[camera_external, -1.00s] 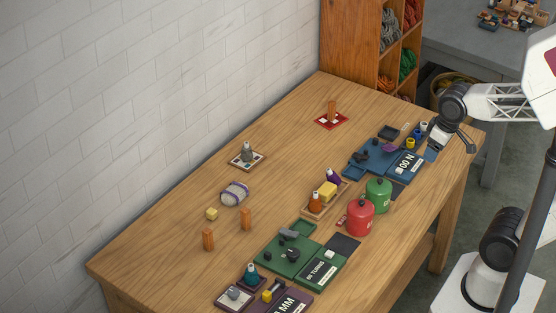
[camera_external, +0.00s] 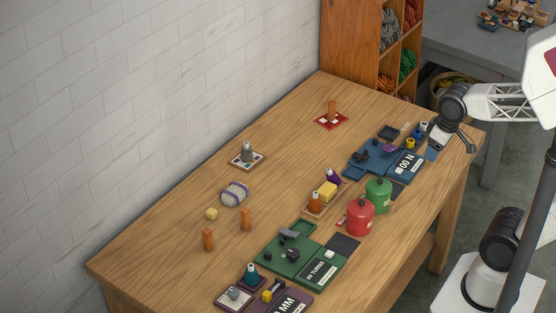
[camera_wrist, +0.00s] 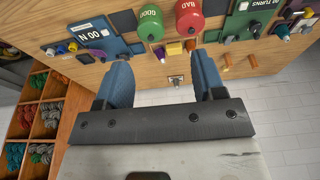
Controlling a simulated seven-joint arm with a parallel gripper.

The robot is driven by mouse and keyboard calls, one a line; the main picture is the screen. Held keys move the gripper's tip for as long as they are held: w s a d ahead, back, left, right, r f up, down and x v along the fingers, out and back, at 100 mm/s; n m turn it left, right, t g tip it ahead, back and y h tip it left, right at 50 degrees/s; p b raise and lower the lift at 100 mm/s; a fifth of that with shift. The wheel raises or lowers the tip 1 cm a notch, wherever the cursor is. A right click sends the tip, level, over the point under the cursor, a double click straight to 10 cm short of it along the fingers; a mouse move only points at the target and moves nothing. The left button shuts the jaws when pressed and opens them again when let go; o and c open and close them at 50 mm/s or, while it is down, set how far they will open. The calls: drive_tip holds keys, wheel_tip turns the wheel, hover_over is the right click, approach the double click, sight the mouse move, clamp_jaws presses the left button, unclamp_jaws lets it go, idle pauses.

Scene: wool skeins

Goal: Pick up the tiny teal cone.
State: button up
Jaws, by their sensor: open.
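The tiny teal cone (camera_external: 251,272) stands upright with a pale top, at the purple station on the near end of the table in the external view. In the wrist view a small teal shape that looks like it shows near the upper right edge (camera_wrist: 283,30). My gripper (camera_wrist: 164,70) is open and empty, its two blue fingers spread wide in the wrist view. In the external view my gripper (camera_external: 469,147) is at the far right end of the table, far from the cone.
The green station (camera_external: 285,262), red canister (camera_external: 360,218), green canister (camera_external: 378,195) and blue station (camera_external: 378,160) line the table's right side. The table's near left is clear.

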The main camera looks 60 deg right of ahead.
drive_tip(key=shift+a, duration=0.1)
drive_tip(key=w+a+f+m+g+y, duration=0.1)
drive_tip(key=w+a+f+m+y, duration=0.4)
drive_tip(key=w+a, duration=0.65)
drive_tip(key=w+a+f+m+g+y, duration=0.1)
drive_tip(key=w+a+f+m+y, duration=0.35)
drive_tip(key=w+a, duration=0.65)
drive_tip(key=w+a+f+m+t+y, duration=0.1)
drive_tip(key=w+a+f+m+y, duration=0.1)
drive_tip(key=a+f+m, duration=0.3)
drive_tip(key=w+a+f+m+t+y, duration=0.1)
drive_tip(key=w+a+f+m, duration=0.15)
drive_tip(key=a, duration=0.45)
drive_tip(key=m+t, duration=0.3)
drive_tip(key=m, duration=0.2)
approach(243, 286)
drive_tip(key=shift+w+a+r, duration=0.2)
drive_tip(key=shift+a+r, duration=0.25)
drive_tip(key=shift+a, duration=0.05)
drive_tip(key=shift+w+a+r, duration=0.15)
drive_tip(key=shift+a+r, duration=0.35)
drive_tip(key=shift+w+a+f+g, duration=0.15)
drive_tip(key=shift+w+a+f, duration=0.1)
drive_tip(key=shift+a, duration=0.3)
drive_tip(key=shift+w+a+f+g, duration=0.15)
drive_tip(key=shift+w+a+f, duration=0.1)
drive_tip(key=shift+a, duration=0.3)
drive_tip(key=shift+x, duration=2.6)
